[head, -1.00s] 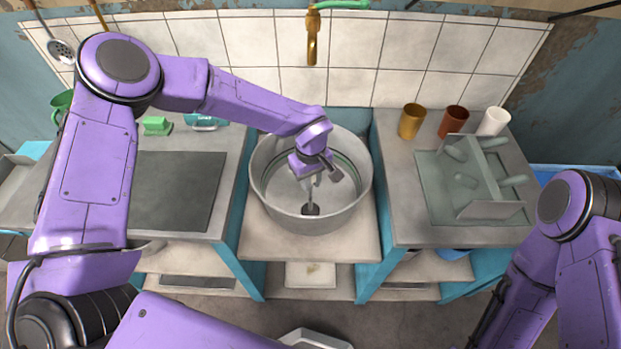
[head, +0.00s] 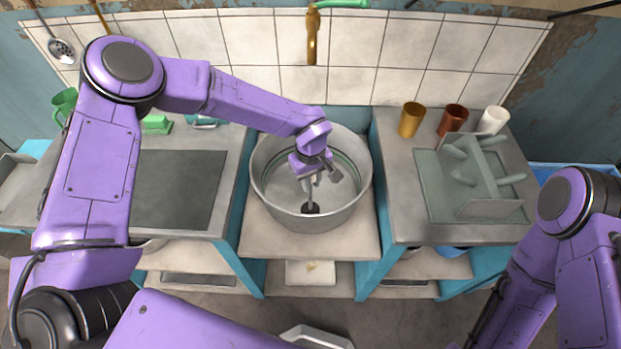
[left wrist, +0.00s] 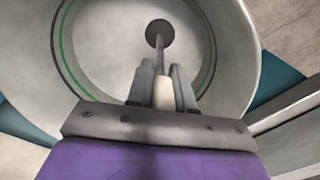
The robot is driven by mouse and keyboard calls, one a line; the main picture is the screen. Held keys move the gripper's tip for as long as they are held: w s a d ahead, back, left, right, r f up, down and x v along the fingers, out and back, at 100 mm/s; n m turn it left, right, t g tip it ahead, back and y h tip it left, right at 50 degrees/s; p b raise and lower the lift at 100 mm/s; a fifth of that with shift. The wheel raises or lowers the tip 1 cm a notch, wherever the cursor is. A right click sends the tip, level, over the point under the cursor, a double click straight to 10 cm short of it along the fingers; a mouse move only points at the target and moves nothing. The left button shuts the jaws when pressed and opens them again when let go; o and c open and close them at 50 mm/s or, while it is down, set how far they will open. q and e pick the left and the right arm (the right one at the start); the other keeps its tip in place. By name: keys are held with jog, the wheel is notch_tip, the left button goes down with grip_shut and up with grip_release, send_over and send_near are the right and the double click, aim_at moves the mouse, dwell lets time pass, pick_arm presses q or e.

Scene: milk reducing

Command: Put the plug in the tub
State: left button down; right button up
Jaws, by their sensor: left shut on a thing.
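The plug has a thin rod and a dark round disc (head: 310,208) at its lower end. In the left wrist view its pale handle (left wrist: 163,93) is between my fingers and the dark disc (left wrist: 158,33) shows beyond. My left gripper (head: 311,180) is shut on the plug and points down over the tub. It also shows in the left wrist view (left wrist: 161,80). The tub (head: 268,208) is a round grey metal basin with a green line inside. The disc appears over the tub's near side; I cannot tell whether it touches the tub. My right gripper is out of view.
The tub stands on a pale slab between two counters, under a brass tap (head: 312,40). A drying rack (head: 435,190) and an orange cup (head: 411,120), a red cup (head: 452,121) and a white cup (head: 493,121) are on the right counter. The left counter has a dark panel (head: 180,190).

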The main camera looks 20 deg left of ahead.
pick_arm(q)
jog(key=shift+f, duration=0.1)
dwell(0.3)
jog(key=shift+c, duration=1.4)
grip_release()
notch_tip(320, 180, up, 8)
jog(key=p, duration=0.7)
jog(key=shift+f+p, duration=0.15)
jog(key=shift+p, duration=0.25)
jog(key=shift+f, duration=0.1)
